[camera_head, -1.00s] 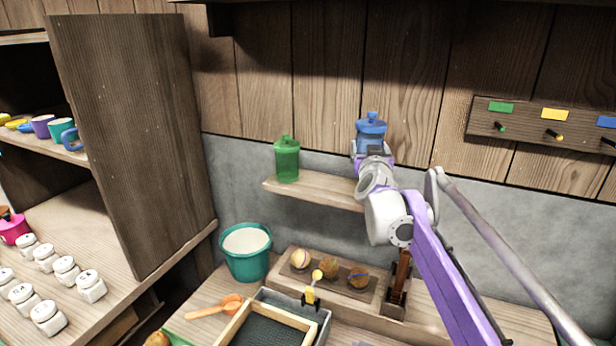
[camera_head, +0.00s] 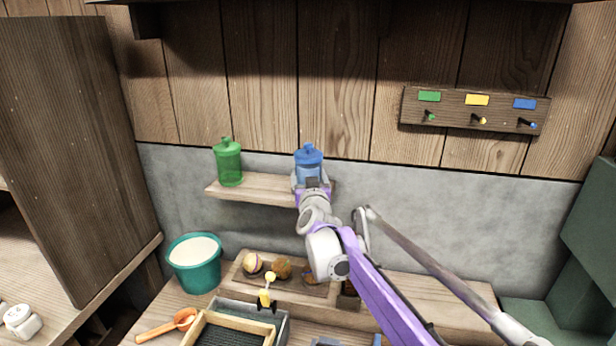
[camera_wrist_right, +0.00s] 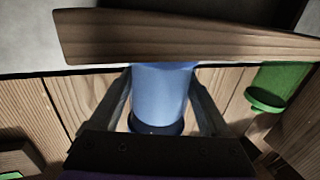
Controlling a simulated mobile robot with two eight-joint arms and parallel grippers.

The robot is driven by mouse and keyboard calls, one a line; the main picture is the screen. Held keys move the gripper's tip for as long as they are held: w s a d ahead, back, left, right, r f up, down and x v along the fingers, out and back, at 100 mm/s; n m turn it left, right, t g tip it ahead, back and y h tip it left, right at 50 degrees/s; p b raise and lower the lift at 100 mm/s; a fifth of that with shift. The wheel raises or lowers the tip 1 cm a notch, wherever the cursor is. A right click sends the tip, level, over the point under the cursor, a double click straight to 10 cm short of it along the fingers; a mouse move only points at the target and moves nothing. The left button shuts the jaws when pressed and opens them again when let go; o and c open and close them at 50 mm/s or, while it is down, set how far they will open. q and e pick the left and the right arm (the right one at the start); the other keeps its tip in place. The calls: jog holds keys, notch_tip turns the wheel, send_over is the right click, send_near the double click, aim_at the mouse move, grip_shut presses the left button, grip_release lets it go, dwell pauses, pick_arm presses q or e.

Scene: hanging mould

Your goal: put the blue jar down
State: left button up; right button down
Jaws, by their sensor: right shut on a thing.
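The blue jar (camera_head: 309,160) with a knobbed lid stands upright at the right end of the wall shelf (camera_head: 262,190). My right gripper (camera_head: 311,182) is shut on it from the front. In the right wrist view the jar (camera_wrist_right: 160,95) is between the two fingers, its base end at the shelf board (camera_wrist_right: 180,38). The base is hidden, so I cannot tell whether it touches the board. A green jar (camera_head: 228,165) stands on the shelf to the left, apart from the blue one; it also shows in the wrist view (camera_wrist_right: 275,85). My left gripper is out of view.
A peg board (camera_head: 470,110) with green, yellow and blue labels hangs at the upper right. Below the shelf are a teal bucket (camera_head: 194,270), an orange scoop (camera_head: 165,327), a holder with round brown things (camera_head: 282,268) and a framed tray (camera_head: 205,318). A tall wooden panel (camera_head: 65,150) stands left.

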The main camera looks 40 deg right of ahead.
jog(key=shift+f, duration=0.1)
grip_release()
jog(key=shift+s+r, duration=0.1)
jog(key=shift+r, duration=0.1)
jog(key=v, duration=1.2)
jog(key=shift+b, duration=0.45)
jog(key=shift+f, duration=0.15)
